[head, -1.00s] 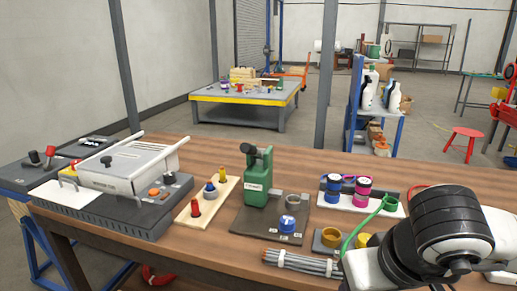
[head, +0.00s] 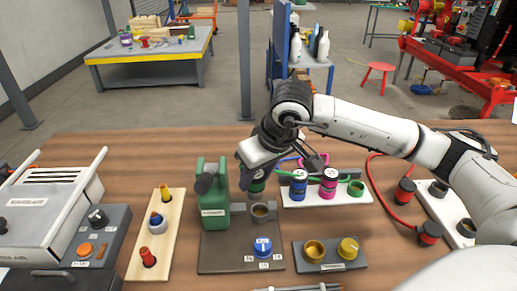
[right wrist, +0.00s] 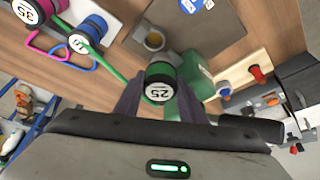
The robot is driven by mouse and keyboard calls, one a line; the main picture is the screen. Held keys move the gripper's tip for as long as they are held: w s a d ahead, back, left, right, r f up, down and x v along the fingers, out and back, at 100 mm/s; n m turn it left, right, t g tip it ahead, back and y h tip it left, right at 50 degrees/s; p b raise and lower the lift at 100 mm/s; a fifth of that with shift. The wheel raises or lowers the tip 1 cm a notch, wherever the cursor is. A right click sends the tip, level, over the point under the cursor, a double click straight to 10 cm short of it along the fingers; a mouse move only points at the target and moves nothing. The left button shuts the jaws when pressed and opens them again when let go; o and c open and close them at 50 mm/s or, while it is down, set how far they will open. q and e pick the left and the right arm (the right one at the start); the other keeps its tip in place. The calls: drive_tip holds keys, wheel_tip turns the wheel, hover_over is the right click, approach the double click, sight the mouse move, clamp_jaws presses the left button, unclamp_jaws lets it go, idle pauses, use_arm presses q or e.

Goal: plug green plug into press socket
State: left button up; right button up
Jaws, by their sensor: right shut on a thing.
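The green plug (head: 257,184) has a black body, a green band and a green cable; in the right wrist view the plug (right wrist: 160,82) shows a white end face marked 25. My right gripper (head: 256,172) is shut on it. In the head view it hangs behind the press socket (head: 261,211), apart from it as far as I can see. The socket is a grey collar with a round opening, on the dark base beside the green press (head: 214,200). The socket also shows in the right wrist view (right wrist: 154,41), clear of the plug. My left gripper is out of view.
A white rack (head: 325,196) at right holds a blue plug (head: 298,185), a magenta plug (head: 329,183) and an empty green ring (head: 356,188). A blue knob (head: 263,247) sits in front of the socket.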

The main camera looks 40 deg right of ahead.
sight(260, 197)
drive_tip(key=shift+w+d+r, duration=0.2)
drive_tip(key=shift+w+d, duration=0.15)
drive_tip(key=shift+d, duration=0.35)
drive_tip(key=shift+w+d+f, duration=0.1)
drive_tip(key=shift+d+f, duration=0.1)
drive_tip(key=shift+f+b, duration=0.7)
drive_tip(key=shift+f, duration=0.8)
wheel_tip(260, 197, down, 3)
drive_tip(key=shift+r+b, duration=0.2)
drive_tip(key=shift+b, duration=0.55)
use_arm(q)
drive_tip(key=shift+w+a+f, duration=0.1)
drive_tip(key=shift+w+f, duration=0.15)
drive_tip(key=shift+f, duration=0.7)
use_arm(e)
drive_tip(key=shift+r, duration=0.15)
drive_tip(key=shift+s, duration=0.2)
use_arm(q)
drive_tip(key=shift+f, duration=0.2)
use_arm(e)
drive_tip(key=shift+w, duration=0.15)
use_arm(q)
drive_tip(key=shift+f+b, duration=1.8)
drive_tip(key=shift+b, duration=0.05)
use_arm(e)
drive_tip(key=shift+f, duration=1.75)
drive_tip(key=shift+c, duration=0.2)
